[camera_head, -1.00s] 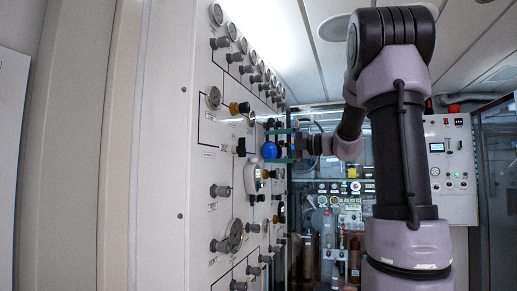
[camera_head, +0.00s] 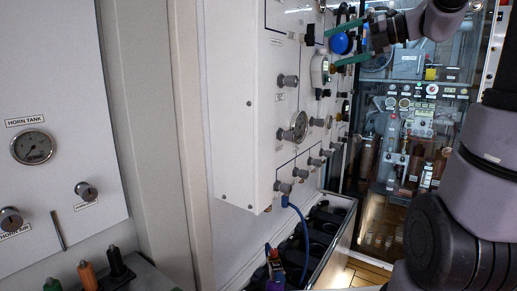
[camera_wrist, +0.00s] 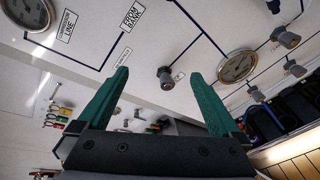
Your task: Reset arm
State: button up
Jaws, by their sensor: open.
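My gripper (camera_head: 348,44) is at the top of the head view, its two green fingers spread apart in front of the white panel (camera_head: 235,110). A blue round knob (camera_head: 341,43) appears between the fingers there. In the wrist view my gripper (camera_wrist: 160,73) is open and empty, with no blue knob between the fingers. A grey panel knob (camera_wrist: 166,78) shows beyond the fingertips; I cannot tell how far off it is. My purple-grey arm runs along the right side of the head view.
The panel carries several gauges (camera_head: 299,126) and knobs. A blue hose (camera_head: 304,232) hangs from its lower edge to a dark open bin (camera_head: 325,225). A horn tank panel (camera_head: 50,95) stands at left, and a glass-fronted cabinet (camera_head: 440,75) at the back.

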jog(key=s+f+n+h, duration=0.5)
jog(key=s+f+n, duration=0.2)
jog(key=n, duration=0.8)
jog(key=s+f+n+h, duration=0.5)
jog(key=s+n, duration=0.6)
jog(key=n, duration=0.5)
notch_tip(320, 180, down, 2)
jog(key=shift+d+f+n+g+h, duration=0.1)
jog(key=shift+d+n+g+h, duration=0.2)
jog(key=shift+d+g+h, duration=0.15)
